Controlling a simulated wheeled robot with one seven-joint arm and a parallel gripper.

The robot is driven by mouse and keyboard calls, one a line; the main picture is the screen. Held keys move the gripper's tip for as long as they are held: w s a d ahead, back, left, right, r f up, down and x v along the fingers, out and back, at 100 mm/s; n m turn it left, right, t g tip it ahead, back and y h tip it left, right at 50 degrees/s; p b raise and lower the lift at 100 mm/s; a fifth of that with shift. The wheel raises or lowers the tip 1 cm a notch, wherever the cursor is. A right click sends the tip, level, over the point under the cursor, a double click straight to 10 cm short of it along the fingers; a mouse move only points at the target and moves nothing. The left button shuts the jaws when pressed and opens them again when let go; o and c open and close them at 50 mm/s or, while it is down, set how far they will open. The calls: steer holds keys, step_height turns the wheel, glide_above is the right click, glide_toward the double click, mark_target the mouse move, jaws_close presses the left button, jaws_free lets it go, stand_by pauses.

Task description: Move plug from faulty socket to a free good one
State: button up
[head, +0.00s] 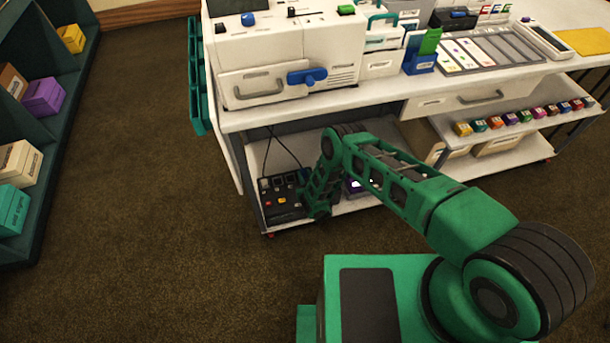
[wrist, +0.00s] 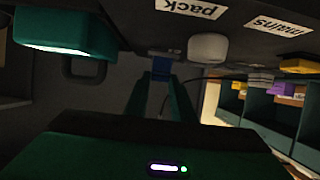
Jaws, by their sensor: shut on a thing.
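A dark socket unit (head: 284,212) with small coloured parts and several sockets sits on the lower shelf of the white bench. Two thin black cords run down to it. My gripper (head: 318,212) is at its right side, low over the shelf. In the wrist view my gripper (wrist: 157,88) is shut on a small blue piece, which looks like the plug (wrist: 158,76); the arm hides it in the head view. Dark surfaces marked "pack" and "mains" show upside down above, with a pale rounded part (wrist: 208,48) between. Whether the plug is seated cannot be told.
The bench top (head: 380,95) overhangs the shelf, and a bench leg (head: 250,185) stands left of the unit. A lower side shelf (head: 520,128) holds several coloured blocks. A dark green rack (head: 62,120) stands far left. The carpet (head: 150,200) between is clear.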

steer(key=shift+f, duration=0.55)
steer(key=shift+f, duration=0.1)
steer(key=o, duration=1.1)
steer(key=shift+o, duration=0.2)
steer(key=v, duration=1)
steer(key=shift+s+d, duration=0.15)
steer(key=shift+s, duration=0.2)
